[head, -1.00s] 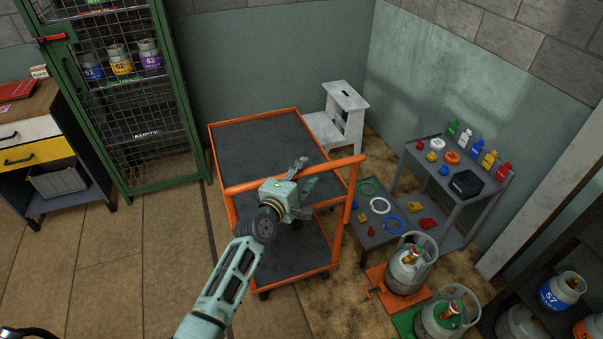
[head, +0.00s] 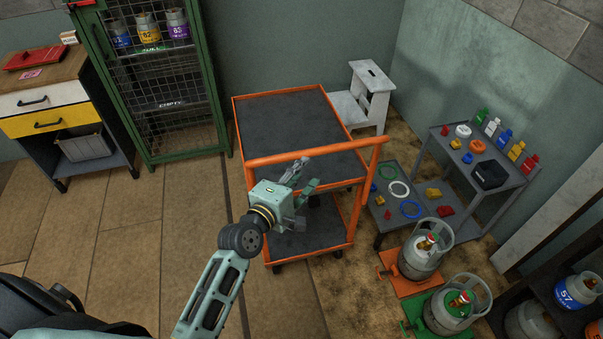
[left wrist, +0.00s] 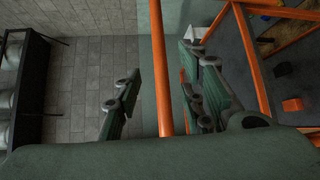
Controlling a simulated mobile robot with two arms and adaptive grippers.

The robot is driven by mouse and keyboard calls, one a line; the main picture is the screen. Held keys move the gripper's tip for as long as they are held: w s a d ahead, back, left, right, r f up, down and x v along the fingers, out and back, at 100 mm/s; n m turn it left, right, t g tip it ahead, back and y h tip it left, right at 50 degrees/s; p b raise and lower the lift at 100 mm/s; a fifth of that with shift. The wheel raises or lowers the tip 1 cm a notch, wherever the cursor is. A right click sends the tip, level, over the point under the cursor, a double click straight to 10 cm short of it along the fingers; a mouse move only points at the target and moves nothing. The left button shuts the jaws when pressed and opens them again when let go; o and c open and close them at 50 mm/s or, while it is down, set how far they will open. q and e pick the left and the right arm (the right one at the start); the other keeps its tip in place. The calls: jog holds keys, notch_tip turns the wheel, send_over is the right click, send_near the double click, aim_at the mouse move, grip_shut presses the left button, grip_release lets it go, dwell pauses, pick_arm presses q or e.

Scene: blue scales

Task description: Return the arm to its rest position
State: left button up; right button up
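My left gripper (head: 306,177) is above the near side of an orange-framed cart (head: 290,110) in the head view, overlapping its push bar. The left wrist view shows its fingers (left wrist: 160,85) spread apart with no object held. The cart's orange bar (left wrist: 159,50) runs through the gap between the fingers in that picture; I cannot tell how far beyond them it is. My left arm reaches up from the bottom of the head view. My right gripper is not in view.
A green mesh cage (head: 158,80) with cylinders stands behind left, beside a drawer cabinet (head: 60,105). A white step stool (head: 370,85) is behind the cart. A grey shelf table (head: 470,165) and gas cylinders (head: 424,255) are right. Floor left of the cart is clear.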

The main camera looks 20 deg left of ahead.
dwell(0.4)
pick_arm(q)
jog(key=s+f+m+g+y+b, duration=0.1)
jog(key=s+f+m+g, duration=0.3)
jog(key=f, duration=0.8)
jog(key=s+f+m+g+b, duration=0.1)
jog(key=s+f+m, duration=0.1)
jog(key=s+f, duration=0.75)
jog(key=s+f+m+g+y, duration=0.1)
jog(key=s+f+m+g, duration=0.15)
jog(key=f, duration=1.15)
jog(key=s+a+f+m+g, duration=0.1)
jog(key=s+f+m+g, duration=0.1)
jog(key=s+f, duration=0.4)
jog(key=s+a+f+m+g+y+b, duration=0.1)
jog(key=s+f+m, duration=0.4)
jog(key=s, duration=1.1)
jog(key=s+a+f+m+g+b, duration=0.1)
jog(key=s+f+m+g, duration=0.3)
jog(key=s+f, duration=0.5)
jog(key=s+a, duration=0.1)
jog(key=s, duration=0.2)
jog(key=shift+a, duration=0.4)
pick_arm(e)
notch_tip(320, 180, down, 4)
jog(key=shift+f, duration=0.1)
